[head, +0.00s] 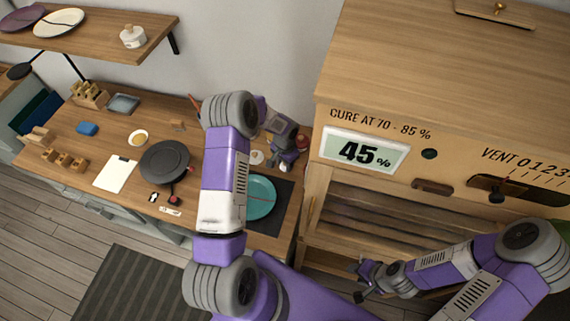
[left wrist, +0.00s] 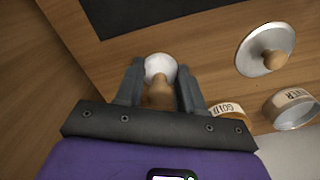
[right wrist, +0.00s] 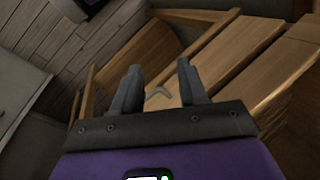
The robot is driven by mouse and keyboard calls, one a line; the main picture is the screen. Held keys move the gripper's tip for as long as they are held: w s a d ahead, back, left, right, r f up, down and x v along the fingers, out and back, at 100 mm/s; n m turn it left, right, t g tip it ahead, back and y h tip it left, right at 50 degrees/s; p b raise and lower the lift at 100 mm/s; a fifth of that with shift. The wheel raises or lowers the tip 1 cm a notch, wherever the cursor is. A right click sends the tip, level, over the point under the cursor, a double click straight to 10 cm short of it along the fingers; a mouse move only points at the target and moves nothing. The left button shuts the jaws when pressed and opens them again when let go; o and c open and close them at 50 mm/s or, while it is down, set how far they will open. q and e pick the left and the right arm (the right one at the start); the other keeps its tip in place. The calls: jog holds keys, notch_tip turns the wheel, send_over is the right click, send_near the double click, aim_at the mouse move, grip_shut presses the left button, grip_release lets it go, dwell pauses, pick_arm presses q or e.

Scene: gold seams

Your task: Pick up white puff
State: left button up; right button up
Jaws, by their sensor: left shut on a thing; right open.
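The white puff (left wrist: 160,66) has a fluffy round white head and a wooden handle. In the left wrist view it sits between the fingers of my left gripper (left wrist: 158,82), which is shut on its handle. My right gripper (right wrist: 158,78) is open and empty, in front of wooden slats. In the head view my right gripper (head: 360,284) is low, before the cabinet.
Beside the puff are a lid with a wooden knob (left wrist: 266,54), a jar marked GOLD (left wrist: 228,110) and another labelled jar (left wrist: 294,110). A teal plate (head: 260,196) lies on a dark mat (head: 284,208). The tall cabinet (head: 330,100) bounds the worktop on the right.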

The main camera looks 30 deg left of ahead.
pick_arm(q)
jog(key=shift+r, duration=0.15)
notch_tip(320, 180, up, 10)
jog(key=shift+f, duration=0.1)
dwell(0.3)
jog(key=o, duration=0.3)
jog(key=shift+c, duration=1.1)
